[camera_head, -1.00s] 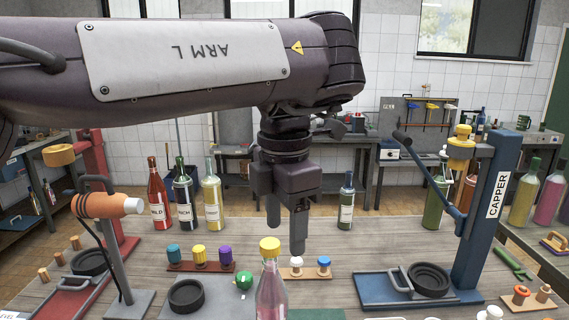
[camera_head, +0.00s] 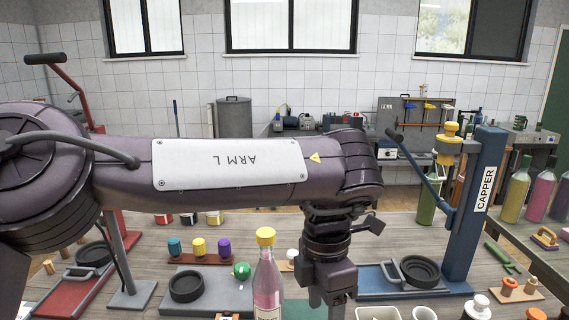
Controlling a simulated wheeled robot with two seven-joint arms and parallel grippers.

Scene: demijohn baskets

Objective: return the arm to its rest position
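My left arm comes in from the left across the middle of the view, its forearm marked ARM L. My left gripper (camera_head: 327,302) hangs fingers-down at the bottom edge, just right of the pink bottle (camera_head: 267,285). Its fingers look apart with nothing seen between them; their tips are near the frame's edge. The pink bottle stands upright with a yellow cap (camera_head: 266,236) on top; its base is cut off. My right gripper is not in view.
The blue capper (camera_head: 478,200) stands at the right, a red machine (camera_head: 70,295) at the left. A rack with teal, yellow and purple caps (camera_head: 199,247) and a green ball (camera_head: 241,270) lie on the table.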

